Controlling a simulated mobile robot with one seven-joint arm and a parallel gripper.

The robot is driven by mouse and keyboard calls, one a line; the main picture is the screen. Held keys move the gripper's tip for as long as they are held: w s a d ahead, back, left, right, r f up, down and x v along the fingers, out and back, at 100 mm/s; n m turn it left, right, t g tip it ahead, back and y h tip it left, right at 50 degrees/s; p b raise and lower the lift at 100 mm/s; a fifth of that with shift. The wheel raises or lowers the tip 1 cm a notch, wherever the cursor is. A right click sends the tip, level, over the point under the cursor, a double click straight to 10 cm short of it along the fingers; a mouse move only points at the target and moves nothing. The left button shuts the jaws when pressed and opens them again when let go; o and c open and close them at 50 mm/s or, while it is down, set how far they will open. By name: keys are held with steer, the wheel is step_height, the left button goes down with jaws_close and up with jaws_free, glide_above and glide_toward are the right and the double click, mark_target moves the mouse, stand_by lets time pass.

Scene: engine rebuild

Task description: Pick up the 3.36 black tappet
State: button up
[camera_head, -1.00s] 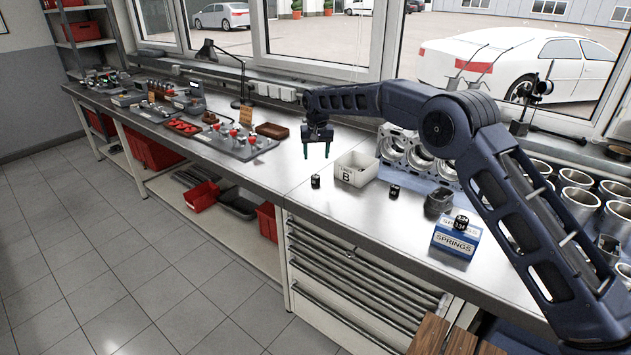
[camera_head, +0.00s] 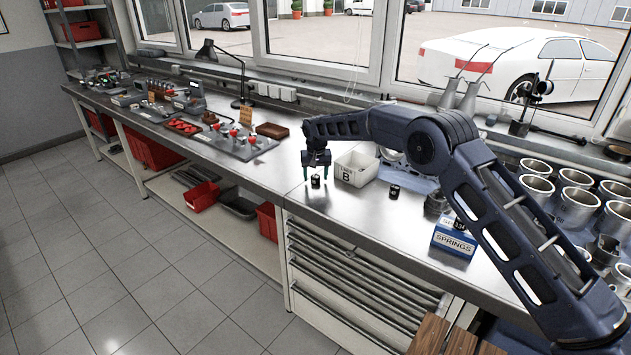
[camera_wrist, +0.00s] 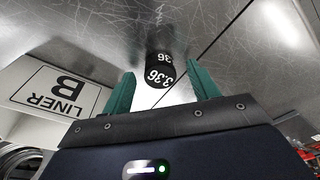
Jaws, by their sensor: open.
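A small black tappet (camera_wrist: 159,73) marked 3.36 in white stands on the steel bench, with its reflection beside it. In the head view the black tappet (camera_head: 316,181) is left of the white box. My gripper (camera_head: 316,176) is open, pointing down, with its green fingertips on either side of the tappet. In the wrist view the tappet lies between the two green fingers of my gripper (camera_wrist: 163,90), with a gap to each. Whether the fingertips are fully level with it is hard to tell.
A white box labelled LINER B (camera_head: 355,168) stands close to the right of my gripper. Another black tappet (camera_head: 394,191) stands further right. A blue SPRINGS box (camera_head: 454,240) is near the bench's front edge.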

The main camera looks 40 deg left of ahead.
steer(key=c, duration=1.1)
